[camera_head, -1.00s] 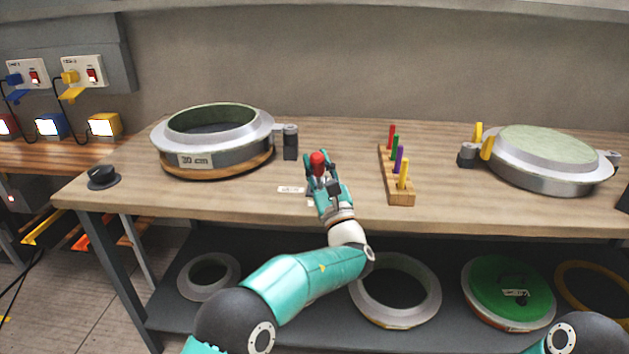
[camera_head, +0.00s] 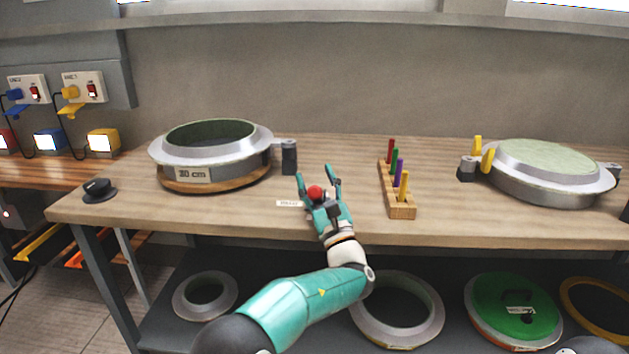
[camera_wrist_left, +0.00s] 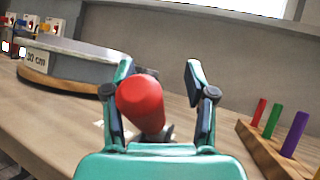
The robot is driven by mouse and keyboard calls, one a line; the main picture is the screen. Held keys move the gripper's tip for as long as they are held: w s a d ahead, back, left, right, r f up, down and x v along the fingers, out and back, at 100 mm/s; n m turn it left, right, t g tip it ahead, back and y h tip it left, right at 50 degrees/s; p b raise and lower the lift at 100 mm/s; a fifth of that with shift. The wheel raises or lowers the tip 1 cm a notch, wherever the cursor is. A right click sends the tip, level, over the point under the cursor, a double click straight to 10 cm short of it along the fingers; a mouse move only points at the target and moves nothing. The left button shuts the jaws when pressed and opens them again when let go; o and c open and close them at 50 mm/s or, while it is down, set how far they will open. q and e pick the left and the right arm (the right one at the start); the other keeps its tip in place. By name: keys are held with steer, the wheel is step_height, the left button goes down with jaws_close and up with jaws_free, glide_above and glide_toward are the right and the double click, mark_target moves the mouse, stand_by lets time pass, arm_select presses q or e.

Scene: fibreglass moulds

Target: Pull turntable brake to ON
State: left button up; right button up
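The brake lever ends in a round red knob (camera_head: 315,192) near the bench's front edge, beside a small white label (camera_head: 288,204) whose text is too small to read. The lever leans towards me. My left gripper (camera_head: 317,180) is open around the knob, with a finger on either side. In the left wrist view the red knob (camera_wrist_left: 141,100) lies between the spread fingers, close to the left finger, with a clear gap to the right finger. The lever's base is mostly hidden by the gripper. My right gripper is out of view.
A round mould marked 30 cm (camera_head: 208,176) stands on a turntable to the left. A wooden rack (camera_head: 401,211) with several coloured pegs stands to the right. A black knob (camera_head: 98,190) sits at the bench's left corner.

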arm_select(q)
steer(key=v, duration=1.2)
steer(key=shift+f, duration=0.1)
